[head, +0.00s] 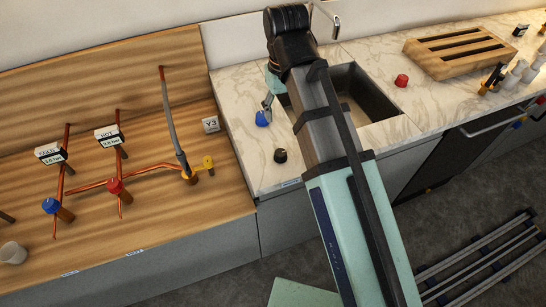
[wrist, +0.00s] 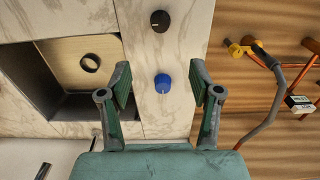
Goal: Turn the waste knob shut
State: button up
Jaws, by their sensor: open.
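My gripper (wrist: 160,68) is open and empty, pointing down at the marble counter. In the wrist view a blue knob (wrist: 163,83) with a pale pointer mark lies between the two fingers, apart from both. In the head view my gripper (head: 268,99) is just above this blue knob (head: 262,118), left of the sink. A black knob (head: 280,155) sits nearer the counter's front edge; it also shows beyond the fingers in the wrist view (wrist: 160,21). No readable label shows which of these is the waste knob. A red knob (head: 402,80) is right of the sink.
The sink (head: 375,100) is beside my gripper, with a round drain (wrist: 90,62). On the wooden bench (head: 130,220) stand copper pipes with blue and red valve knobs, gauges, a yellow valve (head: 207,163) and a grey hose (head: 172,120). A wooden rack (head: 455,52) lies at the right.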

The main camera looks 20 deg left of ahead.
aim_at(281, 153)
notch_tip(281, 153, down, 17)
jog(key=shift+f+p, duration=0.15)
jog(key=shift+p, duration=0.6)
jog(key=c, duration=1.1)
